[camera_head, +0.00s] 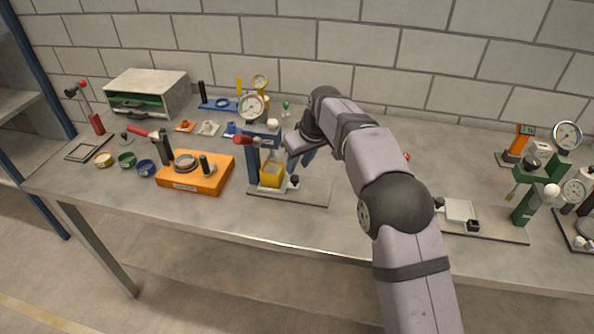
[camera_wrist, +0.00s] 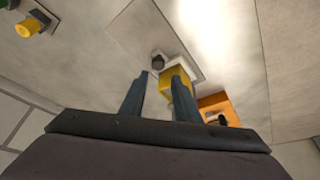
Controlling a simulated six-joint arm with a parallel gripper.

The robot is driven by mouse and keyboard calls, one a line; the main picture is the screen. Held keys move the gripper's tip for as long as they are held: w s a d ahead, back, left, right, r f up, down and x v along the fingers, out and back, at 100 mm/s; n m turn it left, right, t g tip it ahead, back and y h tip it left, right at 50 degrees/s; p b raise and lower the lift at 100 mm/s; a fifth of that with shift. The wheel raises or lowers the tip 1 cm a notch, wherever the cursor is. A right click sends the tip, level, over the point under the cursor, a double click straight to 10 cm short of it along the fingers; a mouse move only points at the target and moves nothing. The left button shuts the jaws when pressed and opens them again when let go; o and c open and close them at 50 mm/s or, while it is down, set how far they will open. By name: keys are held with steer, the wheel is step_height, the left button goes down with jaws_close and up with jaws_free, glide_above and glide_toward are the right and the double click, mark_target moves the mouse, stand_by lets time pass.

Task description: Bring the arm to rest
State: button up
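My arm reaches over the bench from the right, and my gripper (camera_head: 305,158) hangs just right of a blue press (camera_head: 262,135) with a red-tipped lever. In the wrist view, the two dark fingers of my gripper (camera_wrist: 158,84) stand apart, and I see nothing held between them. A yellow box (camera_head: 271,178) sits on the press's grey base plate. In the wrist view, the yellow box (camera_wrist: 173,82) shows beyond the fingers, partly covered by one finger. Whether a finger touches it cannot be told.
An orange fixture (camera_head: 195,182) stands left of the press. Several small rings, a green-fronted metal cabinet (camera_head: 147,93) and a red-knobbed lever stand are further left. A green gauge stand (camera_head: 524,208) and an orange device (camera_head: 521,139) are at right. The brick wall closes the back.

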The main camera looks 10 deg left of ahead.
steer(key=shift+s+d+r, duration=0.1)
steer(key=shift+r, duration=0.15)
stand_by(0.3)
steer(key=s+d+f+m+g+h, duration=0.1)
steer(key=s+d+m, duration=0.1)
steer(key=s+d, duration=0.55)
steer(key=s+d+f+m+h, duration=0.1)
steer(key=s+d+m, duration=0.25)
steer(key=d, duration=0.75)
steer(key=s+d+f+m, duration=0.1)
steer(key=s+d+f, duration=0.1)
steer(key=s, duration=0.5)
steer(key=s+d+f+m+g, duration=0.1)
steer(key=s+d+f, duration=0.1)
steer(key=s+d, duration=0.3)
steer(key=s+d+f+m+g+h, duration=0.1)
steer(key=s+d, duration=0.3)
steer(key=s, duration=0.7)
steer(key=shift+s+f, duration=0.2)
steer(key=shift+f, duration=0.4)
steer(key=shift+o, duration=0.3)
steer(key=shift+m, duration=0.25)
